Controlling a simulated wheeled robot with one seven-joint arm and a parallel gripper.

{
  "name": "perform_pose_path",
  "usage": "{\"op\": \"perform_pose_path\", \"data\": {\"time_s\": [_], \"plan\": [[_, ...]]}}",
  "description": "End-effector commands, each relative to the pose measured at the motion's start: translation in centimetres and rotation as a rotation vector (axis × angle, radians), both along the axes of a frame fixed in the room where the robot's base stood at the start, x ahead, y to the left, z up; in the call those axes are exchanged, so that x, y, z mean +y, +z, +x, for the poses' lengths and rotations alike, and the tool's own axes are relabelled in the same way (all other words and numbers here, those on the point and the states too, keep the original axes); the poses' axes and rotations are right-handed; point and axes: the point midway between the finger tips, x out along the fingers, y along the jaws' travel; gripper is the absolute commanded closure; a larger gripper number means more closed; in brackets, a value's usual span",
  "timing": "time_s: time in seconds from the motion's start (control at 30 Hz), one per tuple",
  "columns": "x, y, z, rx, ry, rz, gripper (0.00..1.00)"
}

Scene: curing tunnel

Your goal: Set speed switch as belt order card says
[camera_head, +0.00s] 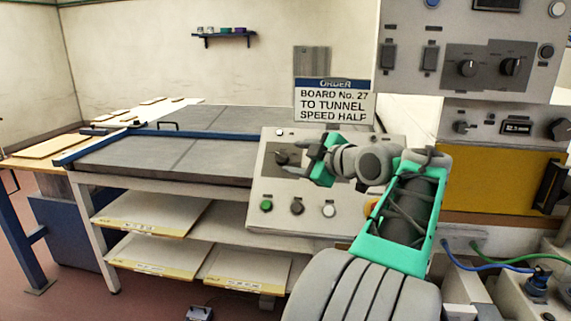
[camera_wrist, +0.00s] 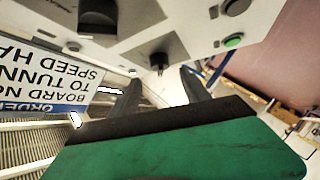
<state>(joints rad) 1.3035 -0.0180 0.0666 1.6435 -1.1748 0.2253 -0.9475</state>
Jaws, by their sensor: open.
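The order card (camera_head: 335,106) stands above the sloped control panel (camera_head: 285,222) and reads "BOARD No. 27 TO TUNNEL SPEED HALF". In the head view, a dark rotary knob (camera_head: 283,157) shows on the panel's upper left, just left of my gripper (camera_head: 316,163). In the wrist view, the upside-down card (camera_wrist: 45,70) is at the left, and two black knobs show: one at the top (camera_wrist: 100,16) and one nearer (camera_wrist: 160,58). My gripper (camera_wrist: 160,82) is open and empty, its fingers either side of the nearer knob's line, contact unclear. Switch labels are unreadable.
Green (camera_head: 266,206), black (camera_head: 297,206) and white (camera_head: 329,210) buttons line the panel's lower part. A grey belt table (camera_head: 150,158) with shelves extends left. Another control box (camera_head: 470,60) with knobs stands at upper right. My arm hides the panel's right side.

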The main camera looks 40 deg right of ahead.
Motion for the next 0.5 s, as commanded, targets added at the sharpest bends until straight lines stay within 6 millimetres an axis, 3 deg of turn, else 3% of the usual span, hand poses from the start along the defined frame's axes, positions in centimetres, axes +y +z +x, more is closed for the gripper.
{"op": "perform_pose_path", "data": {"time_s": [0.2,0.5], "plan": [[-0.3,-1.2,4.1,0.003,0.003,0.004,0.45],[-0.5,-1.5,5.2,0.002,-0.002,0.003,0.45]]}}
